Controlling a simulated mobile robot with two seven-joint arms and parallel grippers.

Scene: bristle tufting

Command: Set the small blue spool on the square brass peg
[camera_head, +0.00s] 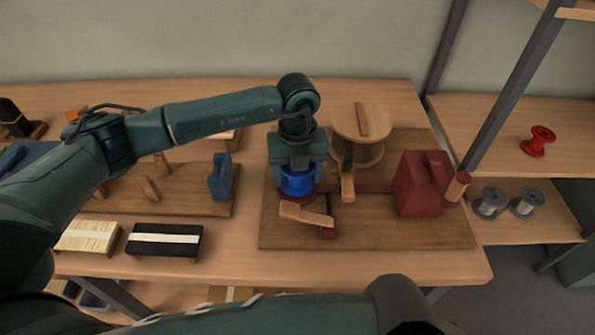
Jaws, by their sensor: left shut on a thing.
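The small blue spool (298,183) is in the middle of the head view, on the left part of the brown machine board. My left gripper (298,166) points down from above and is shut on the spool. The spool is upright, directly over a dark red round base. I cannot tell whether it rests on that base or hangs just above it. I cannot make out the square brass peg; the spool and gripper cover that spot. My right gripper is out of view.
A large wooden reel (361,122) stands behind right, and a dark red block (421,184) to the right. A light wooden crank (306,214) lies just in front of the spool. A red spool (538,140) and grey spools (490,203) sit on the right shelves. Brush blocks (164,241) lie front left.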

